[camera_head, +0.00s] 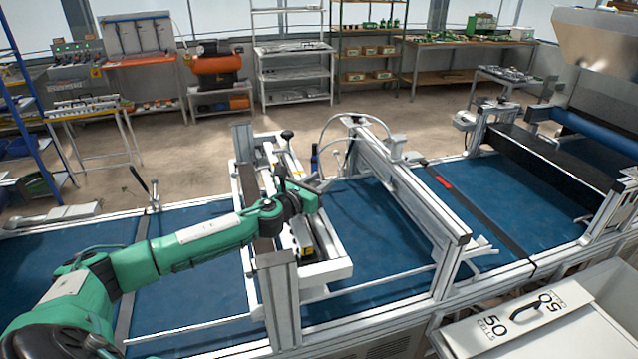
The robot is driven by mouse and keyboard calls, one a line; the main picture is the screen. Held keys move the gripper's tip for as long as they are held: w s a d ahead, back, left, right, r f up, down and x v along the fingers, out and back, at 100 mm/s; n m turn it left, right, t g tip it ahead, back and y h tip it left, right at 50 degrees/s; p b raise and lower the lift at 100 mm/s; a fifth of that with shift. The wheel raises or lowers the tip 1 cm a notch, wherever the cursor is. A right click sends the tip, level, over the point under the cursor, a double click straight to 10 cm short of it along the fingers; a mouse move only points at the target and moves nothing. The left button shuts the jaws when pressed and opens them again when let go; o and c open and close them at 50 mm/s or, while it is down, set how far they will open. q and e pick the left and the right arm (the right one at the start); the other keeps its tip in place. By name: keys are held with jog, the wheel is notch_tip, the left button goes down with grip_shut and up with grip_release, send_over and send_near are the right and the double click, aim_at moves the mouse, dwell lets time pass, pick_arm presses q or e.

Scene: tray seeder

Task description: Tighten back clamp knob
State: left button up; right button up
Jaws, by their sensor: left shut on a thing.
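My left arm reaches in from the left over the blue conveyor belt (190,285). Its gripper (283,176) is small and dark at the middle of the white cross frame (335,262). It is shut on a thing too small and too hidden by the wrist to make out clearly. A black knob (287,134) stands upright on a short stem at the back end of the frame, apart from the wrist in the picture. A small black and yellow part (307,253) sits at the frame's front end. My right gripper is not in view.
A grey gantry beam (405,185) with a curved hose spans the belt right of the frame. A metal post (278,300) stands close in front of my forearm. A white box marked 50 (515,318) is at the lower right. The belt between frame and gantry is bare.

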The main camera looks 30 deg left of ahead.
pick_arm(q)
jog(key=shift+f+m+h+b, duration=0.2)
jog(key=shift+m+h+b, duration=0.3)
jog(key=shift+h+b, duration=0.25)
jog(key=m+g+h+b, duration=0.1)
jog(key=h+b, duration=0.1)
jog(key=m+g+h+b, duration=0.1)
jog(key=m+h+b, duration=0.1)
jog(key=b, duration=0.1)
jog(key=m+g+h+b, duration=0.1)
jog(key=h+b, duration=0.2)
jog(key=shift+s+d+f+m, duration=0.1)
jog(key=shift+s+d+m, duration=0.05)
jog(key=shift+d+m, duration=0.25)
jog(key=shift+m+g+h+b, duration=0.4)
jog(key=shift+h+b, duration=0.05)
jog(key=shift+b, duration=0.35)
jog(key=shift+s+d+r+m+g+h+b, duration=0.1)
jog(key=shift+r+m+g+h+b, duration=0.2)
jog(key=shift+h+b, duration=0.15)
jog(key=o, duration=1)
